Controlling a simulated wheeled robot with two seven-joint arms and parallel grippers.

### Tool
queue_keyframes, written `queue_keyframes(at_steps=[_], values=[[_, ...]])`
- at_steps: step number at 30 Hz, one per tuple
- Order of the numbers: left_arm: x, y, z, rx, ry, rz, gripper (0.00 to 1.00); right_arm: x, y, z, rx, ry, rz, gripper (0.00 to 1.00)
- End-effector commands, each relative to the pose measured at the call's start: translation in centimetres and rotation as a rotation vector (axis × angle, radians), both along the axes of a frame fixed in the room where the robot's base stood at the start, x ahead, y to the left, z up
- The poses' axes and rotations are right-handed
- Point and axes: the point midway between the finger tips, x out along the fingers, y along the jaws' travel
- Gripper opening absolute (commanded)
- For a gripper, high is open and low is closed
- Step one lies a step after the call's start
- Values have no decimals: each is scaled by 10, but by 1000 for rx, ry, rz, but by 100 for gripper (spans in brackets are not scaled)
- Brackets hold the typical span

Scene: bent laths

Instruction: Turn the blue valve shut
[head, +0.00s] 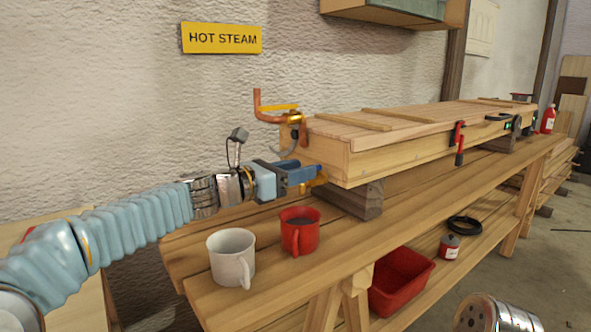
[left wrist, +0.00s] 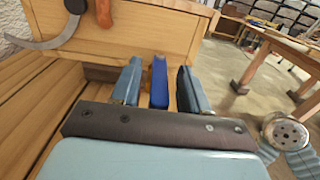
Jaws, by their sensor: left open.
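The blue valve's lever (left wrist: 158,82) stands between the two fingers of my left gripper (head: 303,173) in the left wrist view, with a gap on each side. The gripper is open around it, and I see no contact. In the head view the gripper is at the near end of the wooden steam box (head: 400,150), and its fingers largely hide the lever. A brass fitting (head: 316,183) shows just below the fingertips. Above, a copper pipe (head: 270,116) carries a yellow lever (head: 280,107).
A white mug (head: 231,257) and a red mug (head: 299,231) stand on the bench (head: 270,290) below my left arm. Wooden blocks (head: 358,197) hold up the box. A curved metal hook (left wrist: 50,38) hangs near the gripper. A red clamp (head: 459,143) is on the box's side.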

Motion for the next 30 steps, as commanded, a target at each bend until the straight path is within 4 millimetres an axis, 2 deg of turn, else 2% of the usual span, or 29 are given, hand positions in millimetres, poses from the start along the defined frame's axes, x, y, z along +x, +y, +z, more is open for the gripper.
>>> queue_keyframes(at_steps=[5, 14, 30], values=[[0, 0, 0, 0, 0, 0, 45, 0, 0, 0, 0, 0, 0, 30], [0, 0, 0, 0, 0, 0, 0, 0, 0, 0, 0, 0, 0, 30], [-2, -6, 0, -2, -2, 17, 0, 0, -1, -4, -1, 0, -1, 30]])
